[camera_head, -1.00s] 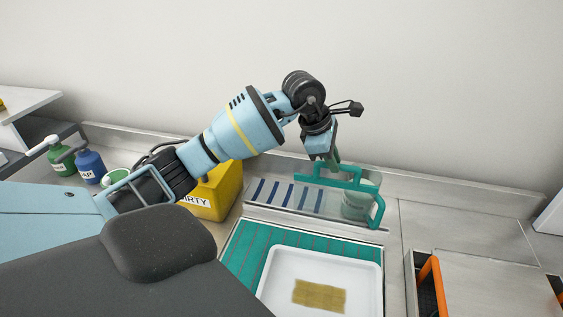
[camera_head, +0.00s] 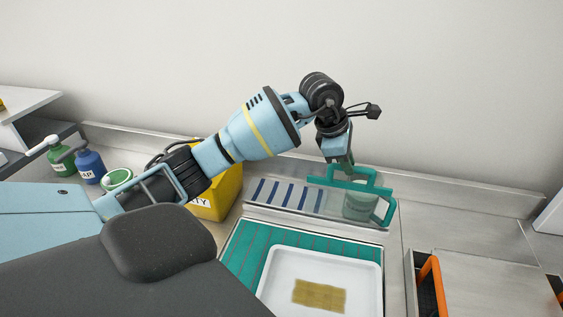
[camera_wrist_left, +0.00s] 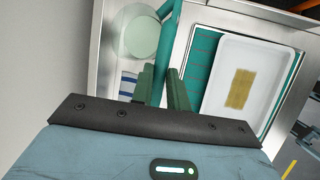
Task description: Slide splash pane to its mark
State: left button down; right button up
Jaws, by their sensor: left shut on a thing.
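The splash pane (camera_head: 386,209) is a clear sheet with a teal frame and handle at the back of the bench. It stands upright behind the teal mat, but its clear edges are hard to make out. My left gripper (camera_head: 344,166) comes down from above and is shut on the teal handle. In the left wrist view, the gripper (camera_wrist_left: 161,80) has its two dark green fingers on either side of the teal bar (camera_wrist_left: 165,52). Several dark blue stripes (camera_head: 288,195) show left of the teal frame; I cannot tell which one is the mark. My right gripper is out of view.
A pale green round container (camera_head: 359,203) shows through the pane. A white tray (camera_head: 270,285) with a tan piece (camera_head: 319,296) lies on the teal mat (camera_head: 243,248). A yellow bin (camera_head: 228,190) stands left, an orange-handled item (camera_head: 430,280) right.

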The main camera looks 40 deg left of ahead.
pick_arm(q)
jog(key=shift+w+d+f, duration=0.1)
jog(key=shift+w+d, duration=0.25)
jog(key=shift+d, duration=0.35)
jog(key=shift+w+d, duration=0.2)
jog(key=shift+d, duration=0.25)
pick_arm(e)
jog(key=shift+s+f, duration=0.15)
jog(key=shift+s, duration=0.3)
pick_arm(q)
jog(key=c, duration=1.6)
grip_release()
jog(key=shift+c, duration=0.2)
jog(key=o, duration=0.4)
jog(key=shift+c, duration=0.2)
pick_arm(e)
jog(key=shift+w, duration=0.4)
